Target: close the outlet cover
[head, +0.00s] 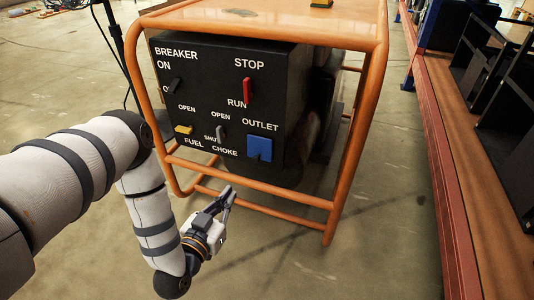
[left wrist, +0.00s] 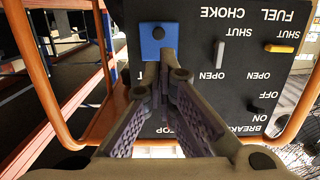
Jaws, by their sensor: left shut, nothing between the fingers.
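The blue outlet cover (head: 260,148) is at the lower right of the black control panel (head: 220,85), under the OUTLET label. It also shows in the left wrist view (left wrist: 150,46), upside down, with a small dark spot on it. I cannot tell how far it stands off the panel. My left gripper (head: 229,190) is below and left of the cover in the head view, in front of the frame's lower bars. Its fingers are shut and empty. In the left wrist view the fingertips (left wrist: 168,58) overlap the cover's edge; contact is not clear. My right gripper is not in view.
An orange tubular frame (head: 371,95) surrounds the panel, with lower bars near my gripper. The panel carries a red stop lever (head: 247,90), a yellow fuel lever (head: 183,129) and a grey choke lever (head: 221,133). Shelving (head: 455,180) stands at right. The front floor is clear.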

